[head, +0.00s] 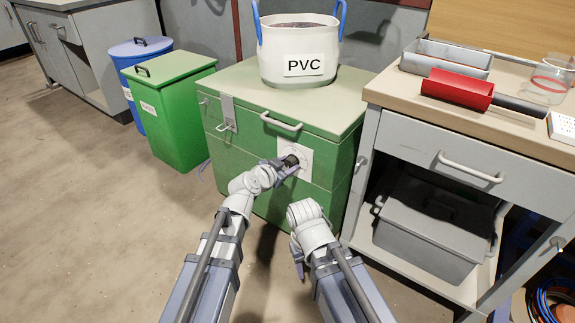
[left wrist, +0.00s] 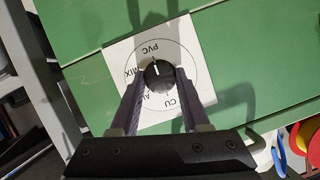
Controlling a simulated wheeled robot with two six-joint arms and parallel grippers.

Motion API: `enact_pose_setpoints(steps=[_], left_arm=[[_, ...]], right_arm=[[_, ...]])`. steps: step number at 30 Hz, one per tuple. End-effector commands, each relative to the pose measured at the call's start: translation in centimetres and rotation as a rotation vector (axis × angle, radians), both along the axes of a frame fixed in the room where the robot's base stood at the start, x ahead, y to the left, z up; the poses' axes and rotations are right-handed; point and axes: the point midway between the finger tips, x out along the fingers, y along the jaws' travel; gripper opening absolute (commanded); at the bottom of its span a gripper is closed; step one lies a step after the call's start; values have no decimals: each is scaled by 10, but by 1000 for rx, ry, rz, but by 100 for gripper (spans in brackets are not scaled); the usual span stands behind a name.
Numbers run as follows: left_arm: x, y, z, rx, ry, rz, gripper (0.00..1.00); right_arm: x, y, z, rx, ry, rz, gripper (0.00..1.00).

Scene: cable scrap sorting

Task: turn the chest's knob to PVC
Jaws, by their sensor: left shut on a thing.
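The green chest (head: 242,135) stands in the middle of the head view. A white dial plate (head: 308,158) on its front carries a dark knob (head: 291,160). In the left wrist view the plate (left wrist: 118,58) shows the labels PVC, MIX, CU and a partly hidden one around the knob (left wrist: 158,76). The knob's white mark points up toward the PVC label. My left gripper (head: 284,170) is shut on the knob, with one finger on each side, as the left wrist view (left wrist: 158,82) shows. My right gripper (head: 297,258) hangs low before the chest, its fingers mostly hidden.
A white PVC bag (head: 300,48) with blue handles stands on the chest. A green bin (head: 165,110) and a blue bin (head: 140,47) are left. A workbench (head: 450,128) with a red roller-like thing (head: 458,88) stands close on the right. Open floor lies left.

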Motion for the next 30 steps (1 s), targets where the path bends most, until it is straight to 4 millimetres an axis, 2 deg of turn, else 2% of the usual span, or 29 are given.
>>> enact_pose_setpoints(steps=[4, 5, 12, 23, 30], left_arm=[[0, 0, 0, 3, -1, -1, 0], [0, 0, 0, 3, -1, -1, 47], [0, 0, 0, 1, 0, 0, 74], [-3, 1, 2, -1, 0, 0, 76], [-24, 12, 12, 0, 1, 1, 76]], right_arm=[[0, 0, 0, 0, 0, 0, 52], [0, 0, 0, 0, 0, 0, 52], [0, 0, 0, 0, 0, 0, 52], [0, 0, 2, 0, 0, 0, 52], [0, 0, 12, 0, 0, 0, 52]])
